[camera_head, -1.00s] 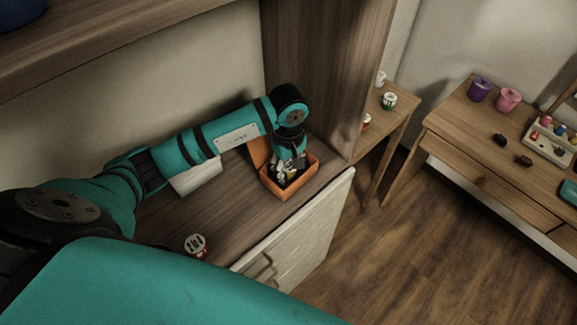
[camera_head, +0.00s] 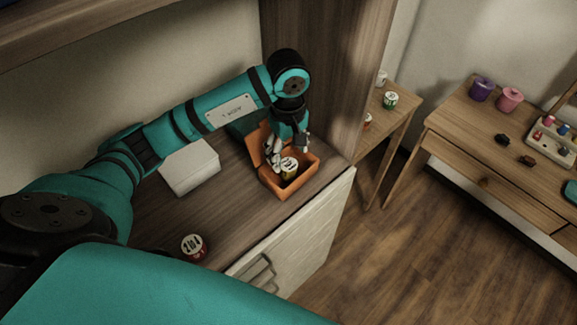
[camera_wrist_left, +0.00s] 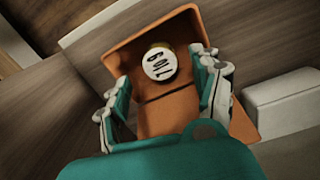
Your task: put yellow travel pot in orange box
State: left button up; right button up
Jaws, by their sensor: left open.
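The orange box (camera_head: 305,184) stands with its lid up on the wooden counter, near the right end. The yellow travel pot (camera_head: 289,169), with a white lid bearing dark lettering, is inside the box. In the left wrist view the pot (camera_wrist_left: 160,64) sits near the far end of the orange box (camera_wrist_left: 118,58). My left gripper (camera_head: 288,153) is open above the box. In the left wrist view its fingers (camera_wrist_left: 161,82) are spread wide on either side, with the pot between and beyond them, apart from both. My right gripper is not in view.
A white box (camera_head: 191,169) stands on the counter left of the orange box. A red and white pot (camera_head: 192,247) stands near the counter's front edge. A wooden upright (camera_head: 320,80) rises close behind my left wrist. A desk with purple and pink pots (camera_head: 482,90) is at the right.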

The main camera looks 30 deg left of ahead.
aim_at(288, 164)
pick_arm(q)
notch_tip(288, 164, up, 5)
jog(key=shift+f+b, duration=0.2)
jog(key=shift+b, duration=0.3)
jog(key=shift+r, duration=0.6)
jog(key=shift+c, duration=0.5)
